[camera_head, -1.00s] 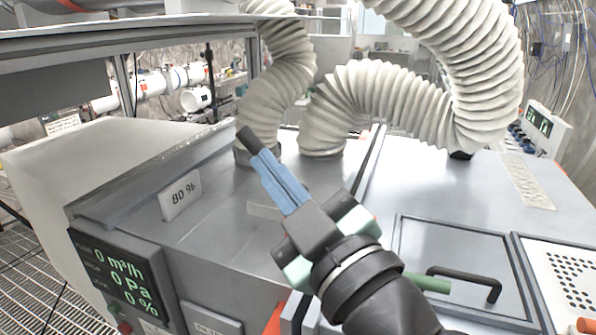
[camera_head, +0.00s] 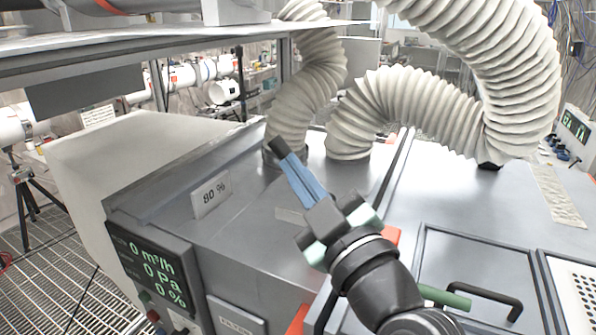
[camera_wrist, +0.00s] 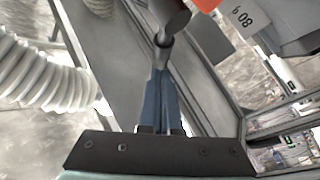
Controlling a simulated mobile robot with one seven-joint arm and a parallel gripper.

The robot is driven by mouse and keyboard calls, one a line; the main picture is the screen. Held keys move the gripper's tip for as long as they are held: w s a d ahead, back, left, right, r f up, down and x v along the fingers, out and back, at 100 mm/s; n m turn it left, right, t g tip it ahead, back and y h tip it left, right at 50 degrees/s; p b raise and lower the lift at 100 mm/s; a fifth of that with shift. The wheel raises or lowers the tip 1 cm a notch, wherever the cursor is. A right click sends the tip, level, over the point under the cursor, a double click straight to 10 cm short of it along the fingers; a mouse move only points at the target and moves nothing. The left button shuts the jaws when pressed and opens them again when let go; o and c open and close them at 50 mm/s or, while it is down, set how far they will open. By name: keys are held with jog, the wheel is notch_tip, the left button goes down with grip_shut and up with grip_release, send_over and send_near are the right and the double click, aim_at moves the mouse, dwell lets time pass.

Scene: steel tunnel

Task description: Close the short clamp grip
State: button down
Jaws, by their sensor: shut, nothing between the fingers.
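My gripper (camera_head: 277,146) has blue fingers pressed together and dark at the tips. It points up and left above the grey metal top of the machine, and nothing is visibly held. In the wrist view, the blue fingers (camera_wrist: 163,95) meet a dark grey rounded piece, and I cannot tell whether that is a tip or something beyond. I cannot clearly make out the short clamp grip. Orange pieces show by my wrist (camera_head: 391,236) and at the lower edge (camera_head: 298,319). Another orange patch is at the top of the wrist view (camera_wrist: 205,4). My arm hides part of this area.
Ribbed white hoses (camera_head: 410,105) rise from the machine top behind the fingers. A black lid handle (camera_head: 485,297) is at lower right. A shelf (camera_head: 170,45) overhangs the upper left.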

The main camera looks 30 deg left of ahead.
jog(key=shift+a+f+n+g+h+b, duration=0.2)
jog(key=shift+a+n+g+h+b, duration=0.1)
jog(key=shift+a+n+g+b, duration=0.15)
jog(key=f+n+g+h, duration=0.1)
jog(key=a+f+n+h+b, duration=0.1)
jog(key=h, duration=0.1)
jog(key=a+f+n+g+h+b, duration=0.1)
jog(key=shift+a+f+n+g+h, duration=0.2)
jog(key=shift+a+n+g+h, duration=0.05)
jog(key=shift+n+g+h, duration=0.15)
dwell(0.5)
jog(key=shift+d+r, duration=0.1)
jog(key=shift+d, duration=0.05)
jog(key=shift+d+r, duration=0.3)
jog(key=shift+d, duration=0.3)
